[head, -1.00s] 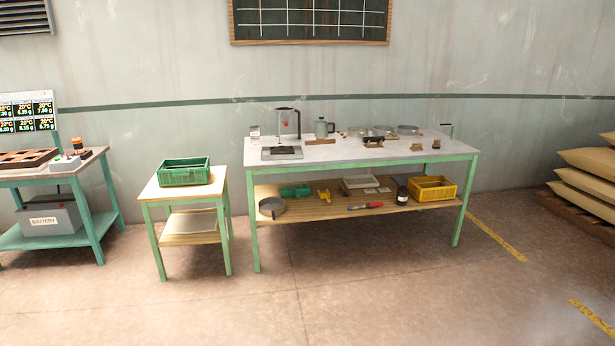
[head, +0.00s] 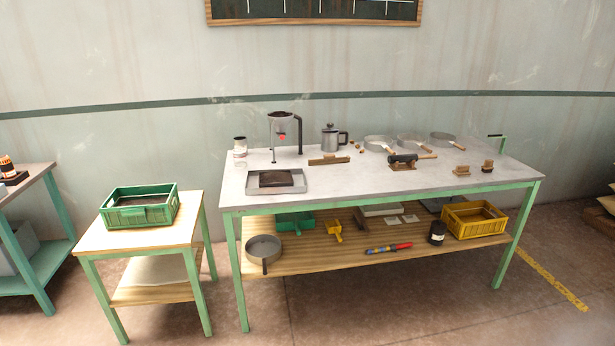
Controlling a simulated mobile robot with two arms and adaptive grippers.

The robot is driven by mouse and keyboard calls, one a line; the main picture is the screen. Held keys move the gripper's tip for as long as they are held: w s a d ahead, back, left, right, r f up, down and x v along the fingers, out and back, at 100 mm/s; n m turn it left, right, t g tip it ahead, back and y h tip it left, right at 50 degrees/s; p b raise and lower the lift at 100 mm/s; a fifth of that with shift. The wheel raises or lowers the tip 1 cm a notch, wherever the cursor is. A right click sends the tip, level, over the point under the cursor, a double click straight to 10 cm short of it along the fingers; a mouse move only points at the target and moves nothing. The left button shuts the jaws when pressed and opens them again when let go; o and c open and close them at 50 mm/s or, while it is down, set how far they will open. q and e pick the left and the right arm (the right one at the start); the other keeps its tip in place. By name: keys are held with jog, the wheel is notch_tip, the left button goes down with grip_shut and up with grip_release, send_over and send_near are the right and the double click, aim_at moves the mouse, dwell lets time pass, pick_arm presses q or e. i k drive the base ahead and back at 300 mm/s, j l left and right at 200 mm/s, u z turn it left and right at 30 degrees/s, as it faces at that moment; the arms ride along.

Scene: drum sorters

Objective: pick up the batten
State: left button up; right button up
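A thin brown wooden strip, which looks like the batten (head: 329,161), lies on the grey top of the long green-framed table (head: 345,184). It is right of a shallow grey tray (head: 254,188) with a dark slab in it, and in front of a metal jug (head: 331,138). Neither of my grippers shows in the head view, so their state cannot be seen.
A glass funnel stand (head: 283,130), several pans (head: 413,143) and a dark roller-like tool (head: 402,160) stand on the table. A small side table at left holds a green crate (head: 140,207). A yellow crate (head: 474,219) is on the lower shelf. Floor in front looks clear.

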aim_at(328, 159)
jog(key=i+j+z, duration=0.2)
jog(key=i, duration=0.7)
